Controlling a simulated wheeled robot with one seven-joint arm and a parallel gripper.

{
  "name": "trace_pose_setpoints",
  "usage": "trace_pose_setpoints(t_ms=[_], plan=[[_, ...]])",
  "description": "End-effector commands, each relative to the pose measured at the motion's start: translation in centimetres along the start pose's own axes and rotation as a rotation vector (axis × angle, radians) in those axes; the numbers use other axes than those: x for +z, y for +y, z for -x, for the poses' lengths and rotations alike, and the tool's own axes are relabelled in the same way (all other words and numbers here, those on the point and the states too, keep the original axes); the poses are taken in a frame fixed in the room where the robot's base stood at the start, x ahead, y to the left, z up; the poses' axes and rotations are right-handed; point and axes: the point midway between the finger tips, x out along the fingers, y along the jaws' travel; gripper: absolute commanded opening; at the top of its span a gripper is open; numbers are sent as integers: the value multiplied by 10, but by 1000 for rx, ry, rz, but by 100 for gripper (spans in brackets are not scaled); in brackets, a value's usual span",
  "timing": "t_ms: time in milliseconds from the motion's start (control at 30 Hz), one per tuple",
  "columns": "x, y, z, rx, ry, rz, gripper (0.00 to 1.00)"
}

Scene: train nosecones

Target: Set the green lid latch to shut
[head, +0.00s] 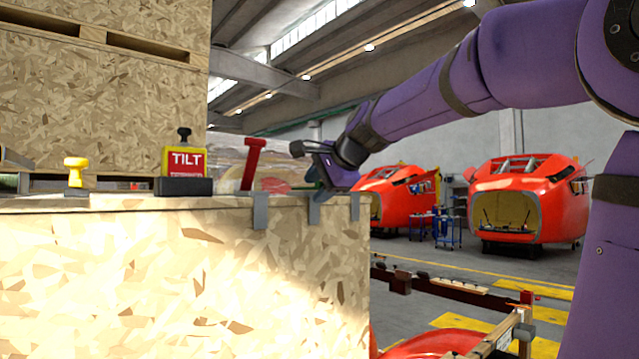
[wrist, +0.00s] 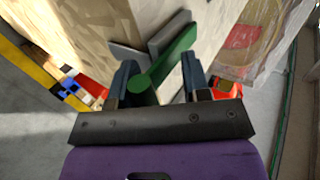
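The green lid latch (wrist: 165,70) shows in the wrist view as a flat green lever on the corner of the wooden crate. It lies slanted, its rounded near end lower left and its far end upper right, beside a grey metal bracket (wrist: 129,53). My gripper (wrist: 159,76) is open, with one dark finger on each side of the lever. The rounded end is close to the left finger; I cannot tell whether they touch. In the head view my gripper (head: 318,165) is at the crate's right top corner, and the green latch cannot be made out there.
The wooden crate (head: 150,275) fills the lower left. On its top are a yellow knob (head: 76,172), a TILT indicator (head: 185,162) and an upright red lever (head: 252,163). Grey brackets (head: 260,211) hang over its edge. Red nosecones (head: 530,200) stand behind on open floor.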

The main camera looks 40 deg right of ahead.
Motion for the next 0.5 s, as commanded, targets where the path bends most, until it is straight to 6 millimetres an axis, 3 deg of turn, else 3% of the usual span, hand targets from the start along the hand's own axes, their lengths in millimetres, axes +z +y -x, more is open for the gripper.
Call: trace_pose_setpoints(t_ms=[500], plan=[[-1, -4, 9, -13, 5, 0, 44]])
